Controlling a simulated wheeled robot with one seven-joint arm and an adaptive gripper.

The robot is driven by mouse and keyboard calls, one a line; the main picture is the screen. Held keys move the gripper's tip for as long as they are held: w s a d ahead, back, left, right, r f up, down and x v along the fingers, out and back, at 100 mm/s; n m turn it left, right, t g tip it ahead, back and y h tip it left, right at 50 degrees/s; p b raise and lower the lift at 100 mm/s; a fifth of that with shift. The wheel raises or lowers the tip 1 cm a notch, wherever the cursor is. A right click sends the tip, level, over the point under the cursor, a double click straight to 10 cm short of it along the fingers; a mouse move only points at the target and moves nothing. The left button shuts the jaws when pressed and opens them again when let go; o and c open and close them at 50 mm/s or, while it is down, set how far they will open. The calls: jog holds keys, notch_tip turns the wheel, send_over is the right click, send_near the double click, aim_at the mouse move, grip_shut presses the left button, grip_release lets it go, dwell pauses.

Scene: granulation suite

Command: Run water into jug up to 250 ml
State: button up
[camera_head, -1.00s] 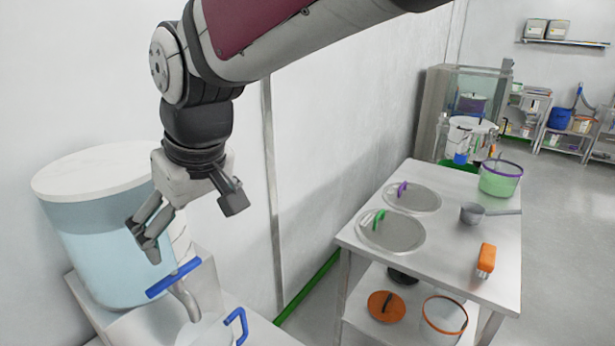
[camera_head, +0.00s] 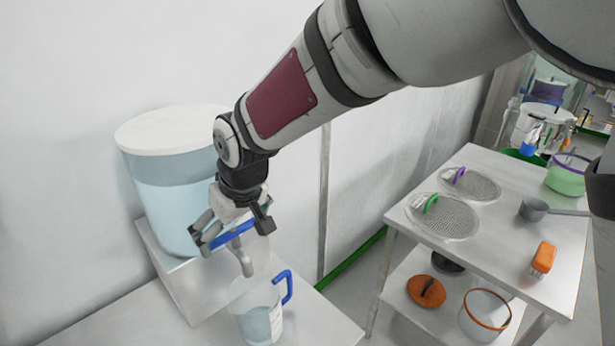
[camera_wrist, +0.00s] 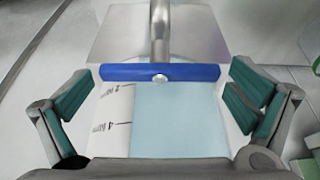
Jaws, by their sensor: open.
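A clear jug (camera_head: 255,309) with a blue handle (camera_head: 287,288) stands upright on the bench below the tap spout (camera_head: 243,263). Its water level cannot be made out. The tap has a blue bar lever (camera_head: 238,233) and comes from a large lidded tank (camera_head: 163,200) of pale blue water. My gripper (camera_head: 232,235) is open at the lever, a finger toward each end. In the wrist view the lever (camera_wrist: 190,73) lies crosswise between the spread fingers of my gripper (camera_wrist: 160,88), with gaps at both sides.
The tank rests on a raised stand (camera_head: 192,297) against the wall. To the right, a steel table (camera_head: 492,230) holds two round sieves, a grey scoop (camera_head: 533,209), an orange brush (camera_head: 543,258) and a green tub (camera_head: 566,176). Its lower shelf holds a clear pot (camera_head: 484,318).

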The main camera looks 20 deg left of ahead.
jog(key=shift+w+a+f, duration=0.1)
jog(key=shift+a+f, duration=0.15)
jog(key=shift+f, duration=0.3)
jog(key=c, duration=0.9)
jog(key=shift+o, duration=0.2)
jog(key=shift+w+f+n+g+b, duration=0.2)
jog(key=shift+w+n+g+b, duration=0.1)
jog(key=shift+n+b, duration=0.65)
jog(key=shift+s+n+g+y+b, duration=0.1)
jog(key=shift+n+g+y+b, duration=0.2)
jog(key=shift+n+b, duration=0.45)
jog(key=shift+s+r+n+g+b, duration=0.25)
jog(key=shift+n+b, duration=0.2)
jog(key=shift+n, duration=0.25)
jog(key=o, duration=0.9)
jog(key=shift+c, duration=0.2)
